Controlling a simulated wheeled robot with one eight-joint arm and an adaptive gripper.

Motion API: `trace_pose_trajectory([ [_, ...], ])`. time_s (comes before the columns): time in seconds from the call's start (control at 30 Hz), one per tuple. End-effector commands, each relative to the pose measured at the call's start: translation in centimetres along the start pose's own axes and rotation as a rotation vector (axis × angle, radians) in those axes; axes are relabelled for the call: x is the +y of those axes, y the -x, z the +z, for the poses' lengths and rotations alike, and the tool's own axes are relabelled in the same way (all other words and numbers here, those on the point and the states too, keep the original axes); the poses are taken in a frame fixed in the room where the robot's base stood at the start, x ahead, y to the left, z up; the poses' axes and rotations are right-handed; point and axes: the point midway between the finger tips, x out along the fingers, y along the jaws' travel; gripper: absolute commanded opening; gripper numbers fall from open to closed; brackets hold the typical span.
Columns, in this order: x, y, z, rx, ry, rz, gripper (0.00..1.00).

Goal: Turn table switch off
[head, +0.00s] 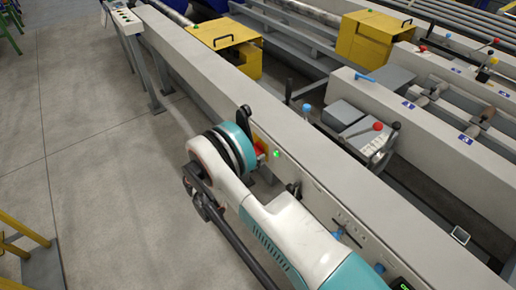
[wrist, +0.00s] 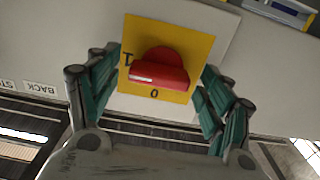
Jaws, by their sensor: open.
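The table switch is a red rotary knob (wrist: 160,68) on a yellow plate (wrist: 145,28) marked "1" at its left and "0" below. The knob's grip bar lies roughly level, its pale edge facing the camera. My gripper (wrist: 161,75) is open, with one teal finger on each side of the plate. The knob sits between the fingers; I cannot tell whether either touches it. In the head view the yellow plate (head: 262,139) and red knob show only partly, with my wrist in front.
A green light (head: 277,154) glows right of the switch on the long grey beam (head: 320,195). Levers and a blue-capped part (head: 306,111) stand along or behind the beam. Yellow covers (head: 226,45) sit farther back. The floor (head: 100,160) at left is mostly clear.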

Motion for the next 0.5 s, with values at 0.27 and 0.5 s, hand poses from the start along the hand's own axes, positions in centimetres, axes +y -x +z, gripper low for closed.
trace_pose_trajectory([
  [0.27,0.03,0.05,-0.01,0.000,0.000,0.000,0.73],
  [0.5,0.02,0.03,-0.01,0.000,0.000,0.000,0.29],
])
